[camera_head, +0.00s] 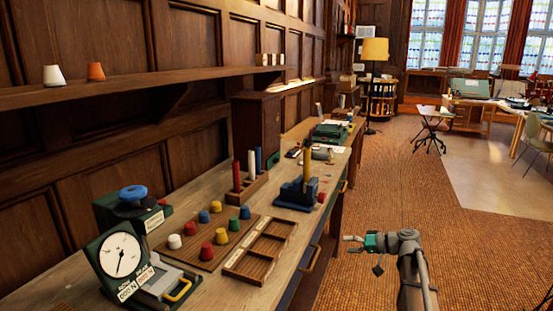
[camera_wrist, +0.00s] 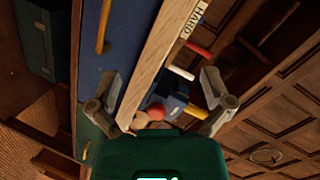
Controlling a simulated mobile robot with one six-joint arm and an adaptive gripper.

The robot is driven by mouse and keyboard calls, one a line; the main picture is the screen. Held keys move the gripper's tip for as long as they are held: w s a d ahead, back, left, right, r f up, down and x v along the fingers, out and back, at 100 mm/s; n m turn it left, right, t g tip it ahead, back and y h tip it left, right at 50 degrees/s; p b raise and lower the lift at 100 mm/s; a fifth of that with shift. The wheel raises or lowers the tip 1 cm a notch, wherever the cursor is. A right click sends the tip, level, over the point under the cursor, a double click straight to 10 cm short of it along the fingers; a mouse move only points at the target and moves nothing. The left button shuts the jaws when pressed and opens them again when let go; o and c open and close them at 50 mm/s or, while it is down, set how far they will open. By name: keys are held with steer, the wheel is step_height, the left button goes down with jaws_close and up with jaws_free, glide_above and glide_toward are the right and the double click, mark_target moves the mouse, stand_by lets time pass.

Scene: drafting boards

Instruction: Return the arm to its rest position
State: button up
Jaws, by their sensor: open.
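My gripper (camera_head: 351,243) shows in the head view to the right of the workbench, in the open space over the brown carpet. My arm comes up from the bottom edge and bends left at the wrist. In the wrist view, the two fingers of my gripper (camera_wrist: 160,80) stand wide apart with nothing held between them. The bench edge and several colored things lie beyond the fingers there. In the head view my gripper is apart from the wooden workbench (camera_head: 215,290) and touches nothing that I can see.
The bench holds a dial gauge (camera_head: 121,255), a board of colored knobs (camera_head: 205,249), an empty wooden tray (camera_head: 261,248), a blue block device (camera_head: 297,192) and a rack of colored rods (camera_head: 247,187). Drawer handles (camera_head: 312,257) stick out from its front.

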steer(key=s+a+f+m+g+h, duration=0.1)
steer(key=s+a+f+g+h, duration=0.1)
steer(key=s+f+h, duration=0.4)
steer(key=s+a+f+g+h, duration=0.1)
steer(key=s+a+f+h, duration=0.15)
steer(key=s, duration=0.65)
steer(key=s+a+f+m+g+h, duration=0.1)
steer(key=s+a+f+g+h, duration=0.1)
steer(key=s+f+h, duration=0.4)
step_height(320, 180, up, 18)
steer(key=s+p, duration=0.1)
steer(key=p, duration=1.6)
steer(key=shift+s+d+r+p, duration=0.15)
steer(key=shift+d+p, duration=0.1)
steer(key=shift+p, duration=0.05)
stand_by(3.1)
